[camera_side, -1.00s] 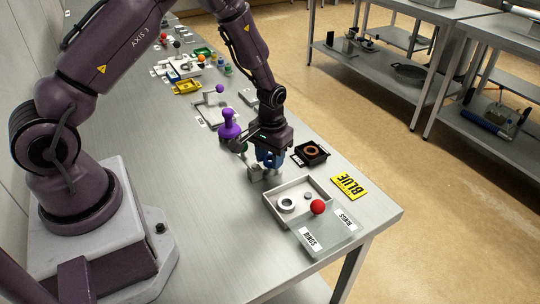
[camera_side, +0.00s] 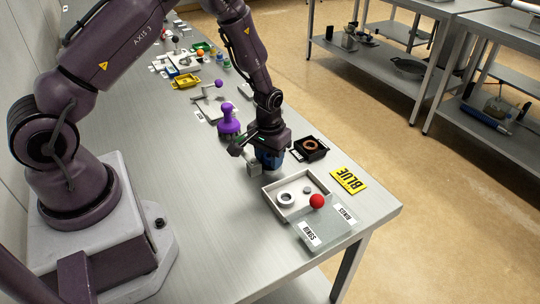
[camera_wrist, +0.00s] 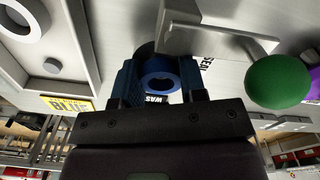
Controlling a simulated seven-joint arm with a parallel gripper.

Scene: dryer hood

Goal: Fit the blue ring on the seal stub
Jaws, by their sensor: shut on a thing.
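The blue ring (camera_wrist: 160,78) is between the blue fingers of my gripper (camera_wrist: 158,88), which is shut on it. Its hole shows in the wrist view. In the side view my gripper (camera_side: 270,160) is low over the bench, beside a grey block (camera_side: 254,169), and hides the ring. A dark round form (camera_wrist: 146,50) shows just behind the ring in the wrist view; I cannot tell whether it is the seal stub or whether the ring is around it. A partly hidden label lies beside it.
A grey bracket with a green ball (camera_wrist: 280,81) stands close beside my gripper. A pale tray (camera_side: 268,196) with a white ring and a red-ball lid (camera_side: 328,228) is in front. A black tray (camera_side: 297,154) with an orange ring and a yellow BLUE card (camera_side: 349,179) lie right. A purple knob (camera_side: 228,119) stands behind.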

